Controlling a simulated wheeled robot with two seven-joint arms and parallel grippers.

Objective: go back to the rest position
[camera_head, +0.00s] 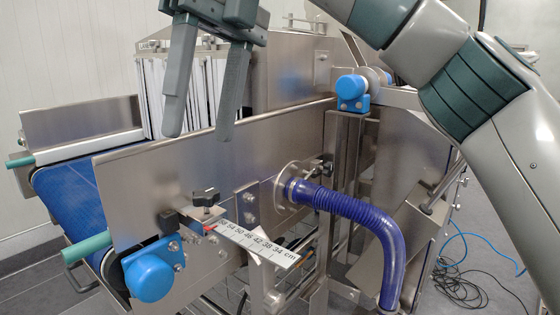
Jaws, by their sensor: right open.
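My right gripper (205,128) hangs at the upper left of the head view. Its two grey-green fingers point down with a gap between them, and nothing shows in that gap but the machine behind. The fingertips appear in front of the steel side panel of the conveyor machine (225,165). My right arm enters from the right edge and leaves through the top of the picture. My left gripper is not in view.
A blue belt (68,188) runs into a tunnel behind white curtain strips (150,95). A ruler (260,243), a blue hose (350,205) and a blue roller cap (150,270) stick out in front. Cables (460,285) lie on the floor at right.

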